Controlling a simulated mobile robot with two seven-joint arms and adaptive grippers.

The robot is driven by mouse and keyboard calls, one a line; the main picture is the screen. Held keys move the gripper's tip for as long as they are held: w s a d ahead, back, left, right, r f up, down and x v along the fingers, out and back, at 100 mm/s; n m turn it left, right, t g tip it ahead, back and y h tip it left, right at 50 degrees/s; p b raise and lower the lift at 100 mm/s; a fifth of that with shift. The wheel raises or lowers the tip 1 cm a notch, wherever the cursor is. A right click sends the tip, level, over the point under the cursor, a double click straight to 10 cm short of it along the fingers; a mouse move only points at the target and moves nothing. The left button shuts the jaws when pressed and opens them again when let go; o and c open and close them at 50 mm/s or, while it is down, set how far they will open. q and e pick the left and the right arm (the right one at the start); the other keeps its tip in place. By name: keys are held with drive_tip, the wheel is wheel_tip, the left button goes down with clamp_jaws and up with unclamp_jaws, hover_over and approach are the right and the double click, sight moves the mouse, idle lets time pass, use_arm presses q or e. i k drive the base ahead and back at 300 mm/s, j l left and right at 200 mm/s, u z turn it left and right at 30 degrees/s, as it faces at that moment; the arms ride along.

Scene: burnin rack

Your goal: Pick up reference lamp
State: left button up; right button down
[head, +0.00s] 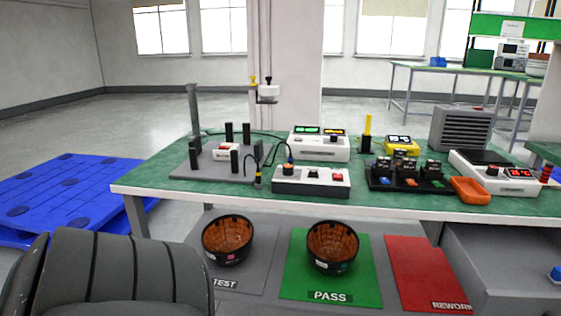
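No object in the head view can be surely told as the reference lamp. A black-and-yellow upright piece (366,133) stands at the back of the green workbench top (215,190), right of a white instrument with a green display (318,147). A black tray with several small modules (407,184) sits in front of it. A grey fixture plate (190,172) with black posts and a small white-and-red unit is at the left. Neither of my grippers is in view.
A lower shelf carries a bowl (227,240) on a grey TEST mat, a bowl (332,247) on the green PASS mat (300,287), and an empty red REWORK mat (425,275). A dark ribbed shape (120,275) fills the lower left. A blue pallet (70,190) lies left.

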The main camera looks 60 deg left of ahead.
sight(219, 154)
drive_tip(key=j+u, duration=0.15)
drive_tip(key=u, duration=2.1)
